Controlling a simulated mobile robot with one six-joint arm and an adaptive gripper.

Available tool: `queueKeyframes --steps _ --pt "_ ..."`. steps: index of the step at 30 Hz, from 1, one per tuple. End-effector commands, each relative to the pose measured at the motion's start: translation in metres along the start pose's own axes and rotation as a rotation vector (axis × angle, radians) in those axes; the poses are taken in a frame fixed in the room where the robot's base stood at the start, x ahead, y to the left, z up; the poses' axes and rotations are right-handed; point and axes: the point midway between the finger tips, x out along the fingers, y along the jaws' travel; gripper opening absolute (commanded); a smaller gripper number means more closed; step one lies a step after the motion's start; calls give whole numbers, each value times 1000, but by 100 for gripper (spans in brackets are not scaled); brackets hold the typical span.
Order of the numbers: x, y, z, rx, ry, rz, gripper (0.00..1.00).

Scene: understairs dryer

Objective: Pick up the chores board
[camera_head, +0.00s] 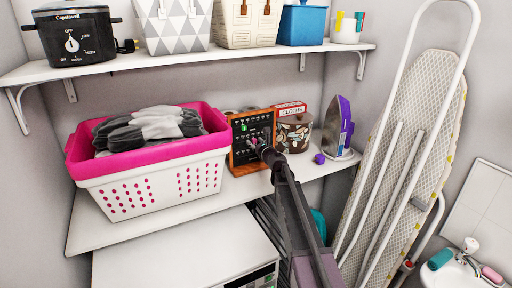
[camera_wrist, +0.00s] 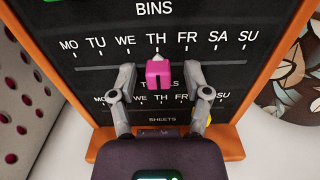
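The chores board (camera_head: 238,158) stands upright on the lower shelf, a black panel in an orange-brown wooden frame. In the wrist view the board (camera_wrist: 92,18) fills most of the picture, with white day letters under BINS and more rows below. A pink marker (camera_wrist: 159,74) stands out from the board under TH. My gripper (camera_wrist: 159,70) is in front of the board, its two fingers spread on either side of the pink marker with gaps. In the head view my gripper (camera_head: 259,148) covers part of the board. Whether the fingertips touch the board I cannot tell.
A pink-rimmed white laundry basket (camera_head: 150,185) stands close left of the board. A patterned pot (camera_head: 294,134), a red-and-white box (camera_head: 290,108) and a purple iron (camera_head: 338,128) are at its right. An upper shelf (camera_head: 190,56) runs above. An ironing board (camera_head: 408,130) leans at right.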

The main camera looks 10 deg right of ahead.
Motion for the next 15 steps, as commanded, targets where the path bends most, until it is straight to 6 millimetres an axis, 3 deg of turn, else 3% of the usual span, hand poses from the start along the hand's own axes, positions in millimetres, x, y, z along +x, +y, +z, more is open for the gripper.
queueKeyframes --steps 1,5,15 --pt "0 0 0 0 0 0 36" --pt "0 0 0 0 0 0 0" --pt "0 0 0 1 0 0 0"
